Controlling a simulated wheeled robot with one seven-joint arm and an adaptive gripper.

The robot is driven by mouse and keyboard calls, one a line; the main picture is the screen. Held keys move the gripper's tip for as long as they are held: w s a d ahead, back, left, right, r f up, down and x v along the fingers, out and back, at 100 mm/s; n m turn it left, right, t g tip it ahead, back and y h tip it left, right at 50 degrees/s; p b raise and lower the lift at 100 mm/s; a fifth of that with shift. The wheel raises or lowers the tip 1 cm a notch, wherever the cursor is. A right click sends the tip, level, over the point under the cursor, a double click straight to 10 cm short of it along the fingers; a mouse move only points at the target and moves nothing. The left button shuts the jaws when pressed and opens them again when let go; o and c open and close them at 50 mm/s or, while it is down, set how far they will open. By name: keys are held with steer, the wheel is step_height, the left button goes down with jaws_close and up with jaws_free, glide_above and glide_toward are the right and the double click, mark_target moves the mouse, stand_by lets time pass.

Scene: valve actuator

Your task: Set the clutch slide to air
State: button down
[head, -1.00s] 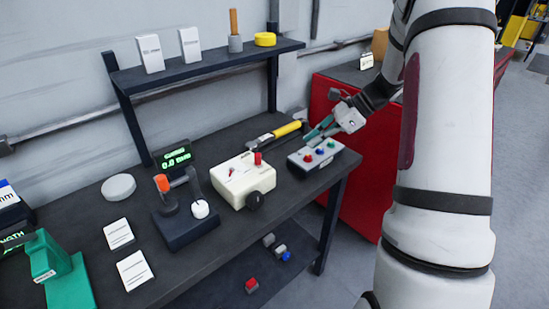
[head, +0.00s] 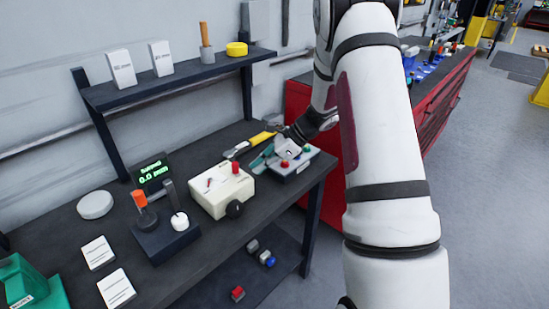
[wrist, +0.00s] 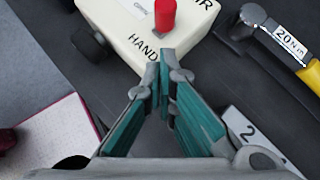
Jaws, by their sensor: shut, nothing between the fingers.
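The cream actuator box (head: 208,204) sits on the dark bench, with a black round knob (head: 235,209) on its front. A red upright knob (head: 235,168), seemingly the clutch slide, stands at its right end. In the wrist view the red knob (wrist: 165,16) stands near the printed HAND label (wrist: 143,48), with a partly cut-off label ending in "IR" to its upper right. I cannot tell its exact setting. My gripper (wrist: 163,84) is shut and empty, its tips just short of the box edge and apart from the red knob. In the head view my gripper (head: 262,157) is right of the box.
A grey button box (head: 296,172) lies beside and partly behind my gripper. A yellow-handled torque wrench (head: 262,139) lies behind. Left of the cream box stands a dark lever unit (head: 166,238) with a display (head: 152,172). A shelf (head: 185,76) overhangs the bench's back.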

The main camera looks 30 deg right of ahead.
steer(key=shift+w+a, duration=0.3)
steer(key=shift+a, duration=0.3)
steer(key=shift+w+a, duration=0.3)
steer(key=shift+a, duration=0.25)
steer(key=w+b, duration=0.1)
steer(key=w, duration=0.1)
steer(key=w+a+b, duration=0.1)
steer(key=w, duration=0.1)
steer(key=shift+r, duration=0.1)
steer(key=v, duration=1.2)
steer(key=shift+d, duration=0.1)
